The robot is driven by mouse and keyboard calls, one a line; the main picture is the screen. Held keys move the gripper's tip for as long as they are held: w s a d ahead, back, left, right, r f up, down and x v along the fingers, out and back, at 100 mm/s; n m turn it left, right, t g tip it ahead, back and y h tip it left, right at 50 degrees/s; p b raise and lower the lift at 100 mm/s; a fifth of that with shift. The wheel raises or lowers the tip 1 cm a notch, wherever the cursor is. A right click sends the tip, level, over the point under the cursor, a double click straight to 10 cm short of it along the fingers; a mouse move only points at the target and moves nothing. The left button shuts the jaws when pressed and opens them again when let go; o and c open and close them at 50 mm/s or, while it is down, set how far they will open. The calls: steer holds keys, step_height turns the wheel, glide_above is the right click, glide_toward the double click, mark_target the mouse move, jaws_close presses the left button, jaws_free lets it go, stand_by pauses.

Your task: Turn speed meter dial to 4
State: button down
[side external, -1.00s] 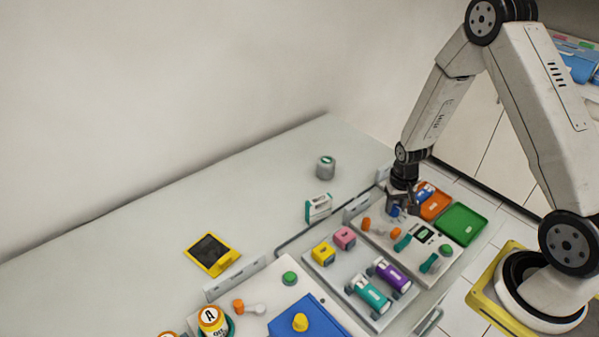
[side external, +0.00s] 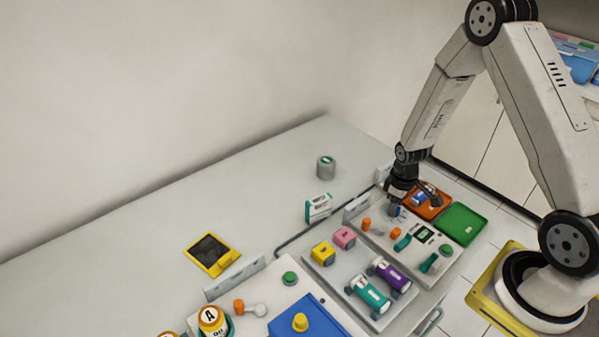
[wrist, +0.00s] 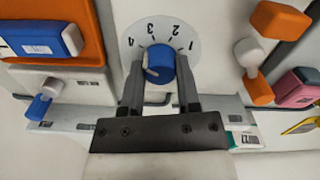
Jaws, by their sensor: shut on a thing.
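The speed meter dial is a blue knob (wrist: 160,62) on a round white plate (wrist: 128,58) marked 1, 2, 3 and 4 in the wrist view. A small white pointer shows at the knob's lower left, on the side of the 4; its exact reading is hard to tell. My gripper (wrist: 159,72) has one finger on each side of the knob and is shut on it. In the side view my gripper (side external: 396,203) points down at the panel's back corner and partly hides the blue knob (side external: 395,212).
An orange tray (side external: 440,208) with a blue item and a green tray (side external: 461,225) lie right of the gripper. Orange and teal controls sit close on the same panel. Purple (side external: 391,273) and teal (side external: 368,293) cylinders lie in front. The bench behind is mostly clear.

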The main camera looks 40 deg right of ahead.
stand_by(0.4)
steer(key=shift+c, duration=1.6)
jaws_free()
steer(key=shift+r, duration=0.1)
steer(key=shift+r, duration=3.8)
